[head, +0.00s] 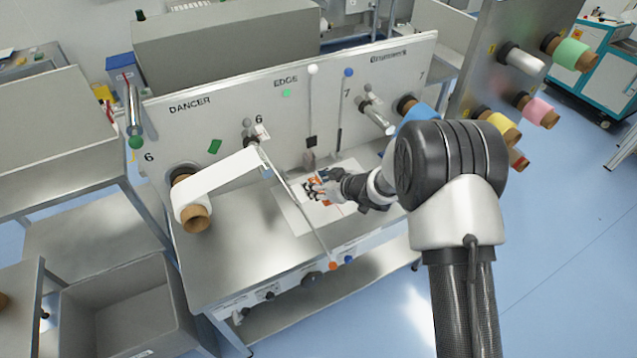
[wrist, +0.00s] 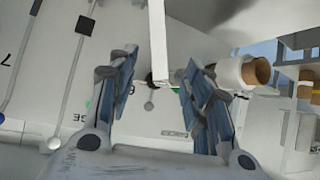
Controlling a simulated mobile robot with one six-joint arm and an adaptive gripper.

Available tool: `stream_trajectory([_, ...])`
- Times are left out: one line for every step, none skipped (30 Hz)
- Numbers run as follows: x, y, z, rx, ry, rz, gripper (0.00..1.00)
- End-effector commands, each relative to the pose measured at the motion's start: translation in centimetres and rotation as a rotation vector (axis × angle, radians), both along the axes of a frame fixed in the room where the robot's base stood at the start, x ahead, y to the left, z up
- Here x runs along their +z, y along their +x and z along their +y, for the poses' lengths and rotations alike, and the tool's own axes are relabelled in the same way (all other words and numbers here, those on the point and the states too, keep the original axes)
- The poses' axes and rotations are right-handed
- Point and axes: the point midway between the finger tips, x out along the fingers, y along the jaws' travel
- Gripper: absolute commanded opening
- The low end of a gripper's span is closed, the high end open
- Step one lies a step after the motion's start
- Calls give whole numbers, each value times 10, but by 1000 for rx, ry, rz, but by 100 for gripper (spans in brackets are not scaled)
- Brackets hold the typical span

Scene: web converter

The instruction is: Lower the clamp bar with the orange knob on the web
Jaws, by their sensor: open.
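The clamp bar (head: 298,206) is a thin pale rod in the head view. It slants from the roller end of the web down toward the front of the bench. Its orange knob (head: 332,266) is at the near end, by the bench's front edge. The white web (head: 222,180) runs from a roll on a brown core, which also shows in the wrist view (wrist: 228,74), to a small roller. My gripper (head: 314,188) is open and empty, just right of the bar. In the wrist view a pale upright strip shows beyond the fingers (wrist: 160,78); I cannot tell if it is the bar.
A lever with a white knob (head: 313,70) and one with a blue knob (head: 348,72) stand against the white panel (head: 225,115). A blue roll (head: 420,113) is at the right. The bench top (head: 240,255) left of the bar is clear.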

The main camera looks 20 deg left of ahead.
Motion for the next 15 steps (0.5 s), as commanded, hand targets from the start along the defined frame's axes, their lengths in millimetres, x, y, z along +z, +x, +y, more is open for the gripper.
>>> stream_trajectory([0, 0, 0, 0, -1, 0, 46])
stream_trajectory([1, -1, -1, 0, -1, 0, 46])
stream_trajectory([2, -1, -3, 0, -1, 0, 46])
stream_trajectory([4, -2, -5, -1, -1, 0, 46])
stream_trajectory([6, -3, -7, -1, -1, 0, 46])
stream_trajectory([9, -5, -11, -2, -1, 0, 46])
stream_trajectory([12, -6, -15, -2, -1, 0, 46])
stream_trajectory([16, -8, -19, -3, 0, -1, 46])
stream_trajectory([21, -11, -25, -3, 0, -1, 46])
stream_trajectory([25, -13, -29, -3, 1, -1, 46])
stream_trajectory([29, -15, -34, -3, 1, -1, 46])
stream_trajectory([34, -19, -41, -4, 0, -1, 46])
stream_trajectory([38, -21, -46, -3, 0, -1, 46])
stream_trajectory([42, -24, -50, -3, 0, -1, 46])
stream_trajectory([48, -26, -56, -4, 0, -2, 46])
